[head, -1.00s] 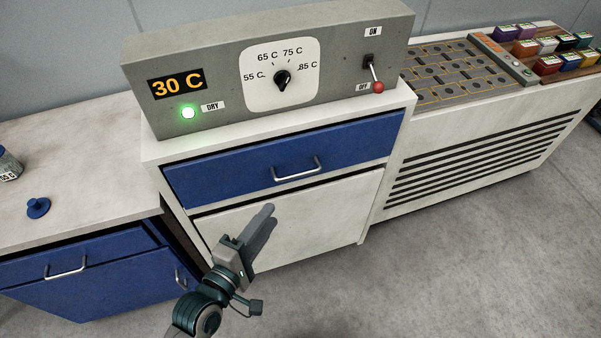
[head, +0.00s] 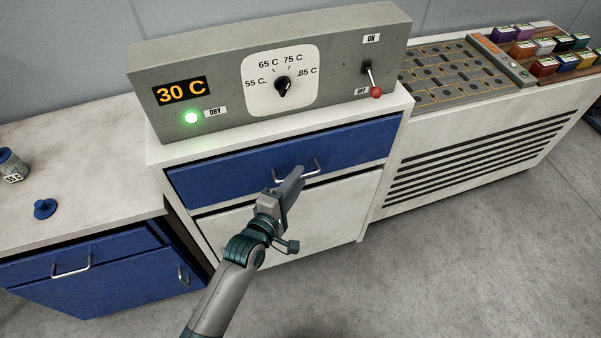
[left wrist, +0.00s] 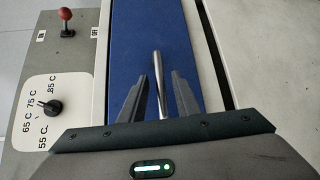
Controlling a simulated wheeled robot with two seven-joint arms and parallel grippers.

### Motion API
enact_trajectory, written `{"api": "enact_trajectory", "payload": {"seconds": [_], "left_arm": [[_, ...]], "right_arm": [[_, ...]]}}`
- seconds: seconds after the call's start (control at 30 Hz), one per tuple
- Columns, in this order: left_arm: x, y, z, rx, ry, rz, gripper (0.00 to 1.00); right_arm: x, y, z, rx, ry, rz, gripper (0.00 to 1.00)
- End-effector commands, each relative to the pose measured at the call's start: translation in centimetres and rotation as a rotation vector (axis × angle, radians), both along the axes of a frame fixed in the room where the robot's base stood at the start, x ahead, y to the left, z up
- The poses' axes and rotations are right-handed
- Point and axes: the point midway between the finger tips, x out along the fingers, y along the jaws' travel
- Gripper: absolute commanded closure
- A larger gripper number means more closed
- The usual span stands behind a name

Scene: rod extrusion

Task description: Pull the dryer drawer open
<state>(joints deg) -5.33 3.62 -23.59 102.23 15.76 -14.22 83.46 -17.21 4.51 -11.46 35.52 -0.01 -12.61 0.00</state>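The dryer drawer (head: 225,180) is a blue front below the grey dryer panel (head: 150,120), and it looks closed. Its silver bar handle (head: 317,164) shows in the head view, partly covered by my left gripper (head: 297,173). In the left wrist view, the handle (left wrist: 158,68) runs between the two fingers of my left gripper (left wrist: 160,80). The fingers are open, one on each side of the bar, with a gap to it visible on both sides. Whether the tips reach around the bar in depth is hard to tell. My right gripper is not in view.
The panel has a dial (head: 283,86), a red-tipped lever (head: 375,91) and a display reading 30 C (head: 180,92). A blue cabinet (head: 110,280) and a counter with a jar (head: 12,165) stand left. The floor in front of the dryer is clear.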

Motion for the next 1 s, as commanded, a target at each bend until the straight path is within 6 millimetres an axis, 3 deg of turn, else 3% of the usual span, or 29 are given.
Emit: {"api": "enact_trajectory", "payload": {"seconds": [0.2, 0.57, 0.6, 0.7, 0.73, 1.0], "left_arm": [[1.8, -1.0, -0.2, 0.0, -0.001, -0.001, 0.71], [2.1, -1.1, -0.4, 0.0, 0.0, 0.0, 0.71], [2.1, -1.1, -0.4, 0.0, 0.0, 0.0, 0.73], [2.1, -1.1, -0.4, 0.0, 0.0, 0.0, 0.97], [2.1, -1.1, -0.4, 0.0, 0.0, 0.0, 1.0], [2.1, -1.1, -0.4, 0.0, 0.0, 0.0, 1.0]], "right_arm": [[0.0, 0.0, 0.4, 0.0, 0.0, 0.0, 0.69], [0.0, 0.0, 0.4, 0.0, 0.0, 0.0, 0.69], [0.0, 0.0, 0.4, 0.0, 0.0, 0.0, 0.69], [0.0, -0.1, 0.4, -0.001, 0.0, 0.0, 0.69], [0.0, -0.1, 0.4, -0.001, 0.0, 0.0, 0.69], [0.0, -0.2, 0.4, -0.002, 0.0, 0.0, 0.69]]}}
